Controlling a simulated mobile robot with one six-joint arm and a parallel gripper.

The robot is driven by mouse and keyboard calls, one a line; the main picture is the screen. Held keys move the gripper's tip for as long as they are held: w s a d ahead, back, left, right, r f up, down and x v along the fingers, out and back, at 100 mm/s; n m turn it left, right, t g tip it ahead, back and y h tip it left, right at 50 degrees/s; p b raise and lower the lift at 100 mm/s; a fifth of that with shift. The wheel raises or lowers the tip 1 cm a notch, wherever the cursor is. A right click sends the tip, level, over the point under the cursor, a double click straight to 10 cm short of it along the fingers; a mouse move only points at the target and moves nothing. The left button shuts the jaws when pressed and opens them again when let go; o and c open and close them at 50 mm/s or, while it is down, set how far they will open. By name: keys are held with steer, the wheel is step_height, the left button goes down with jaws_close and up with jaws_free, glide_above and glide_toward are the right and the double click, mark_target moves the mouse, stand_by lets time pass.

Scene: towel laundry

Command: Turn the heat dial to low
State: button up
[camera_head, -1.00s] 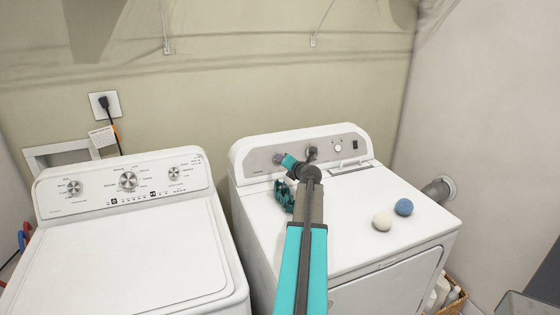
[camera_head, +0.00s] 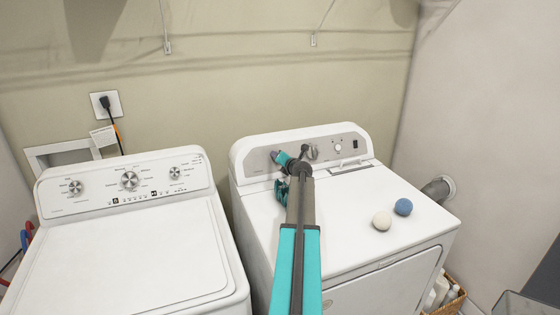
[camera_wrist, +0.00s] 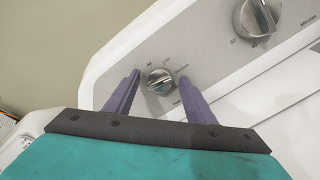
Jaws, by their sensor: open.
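The small silver heat dial (camera_wrist: 160,81) is on the dryer's grey control panel, with printed settings around it in the wrist view. My gripper (camera_wrist: 159,92) is open, with one purple finger to the left of the dial and one to its right. Gaps show between the fingers and the dial; depth to the panel is hard to judge. The dial's pointer setting cannot be read surely. In the head view my gripper (camera_head: 274,156) is at the left part of the dryer panel (camera_head: 347,136) and hides the dial.
A larger dial (camera_wrist: 257,18) is to the right on the same panel. A white ball (camera_head: 382,221) and a blue ball (camera_head: 403,207) lie on the dryer top (camera_head: 352,237). The washer (camera_head: 127,252) stands to the left. A basket (camera_head: 450,300) is on the floor at right.

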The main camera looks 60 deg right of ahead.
steer(key=c, duration=0.8)
steer(key=shift+a, duration=0.1)
steer(key=shift+c, duration=1.2)
steer(key=shift+r+n, duration=0.1)
steer(key=shift+n, duration=0.3)
steer(key=shift+n+b, duration=0.35)
steer(key=shift+n, duration=0.05)
steer(key=n, duration=0.2)
steer(key=n+b, duration=0.1)
steer(key=n, duration=0.1)
steer(key=shift+d+t+y+b, duration=0.2)
steer(key=shift+t+y+b, duration=0.1)
steer(key=shift+y, duration=0.1)
steer(key=n, duration=0.1)
steer(key=n+b, duration=0.1)
steer(key=n, duration=0.3)
steer(key=shift+r+y+b, duration=0.25)
steer(key=shift+y+b, duration=0.15)
